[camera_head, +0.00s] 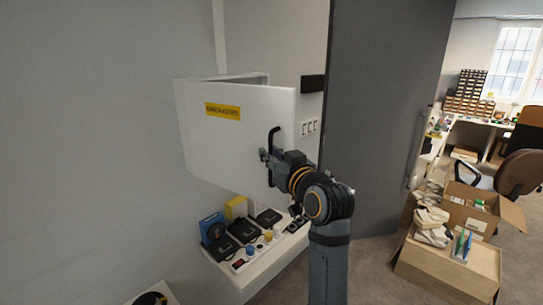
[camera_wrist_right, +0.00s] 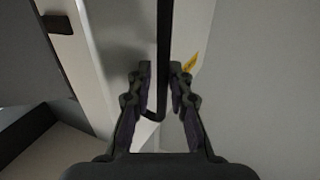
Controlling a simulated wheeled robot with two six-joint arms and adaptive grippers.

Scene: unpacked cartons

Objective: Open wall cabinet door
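The white wall cabinet door (camera_head: 232,145) carries a yellow label (camera_head: 222,111) and a black vertical handle (camera_head: 273,140) near its right edge. The door stands ajar, swung out from the cabinet body (camera_head: 236,77), whose top rim shows behind it. My right gripper (camera_head: 266,156) is at the lower part of the handle. In the right wrist view the black handle (camera_wrist_right: 163,60) runs between the two fingers of the right gripper (camera_wrist_right: 161,88), which are drawn in close around it. A thin gap shows on the left side. The cabinet's inside is hidden. My left gripper is not in view.
A grey panel (camera_head: 385,110) stands right of the cabinet. Open cartons (camera_head: 448,265) sit on the floor at right.

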